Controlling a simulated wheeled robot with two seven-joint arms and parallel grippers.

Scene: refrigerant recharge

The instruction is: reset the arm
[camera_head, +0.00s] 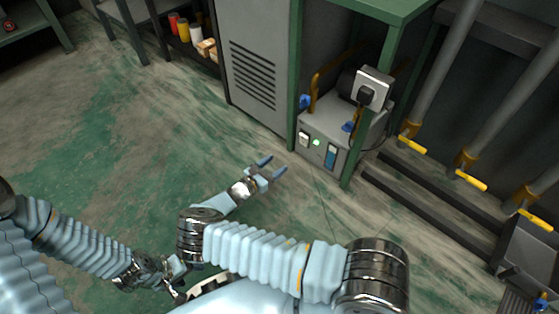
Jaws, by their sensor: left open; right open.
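My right gripper (276,165) is open and empty above the green-stained floor, with its two blue-grey fingers apart. It is left of the grey machine (336,127) and does not touch it. My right arm is bent and crosses the bottom of the view. My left gripper (181,281) is low in the picture, close to my own body and partly hidden by it. It appears empty. The machine has a lit green button, a pale switch and a blue switch on its front.
Pipes with yellow valve handles (470,179) stand at the right. A shelf with red and white cans (184,29) is at the back. The floor at left is clear.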

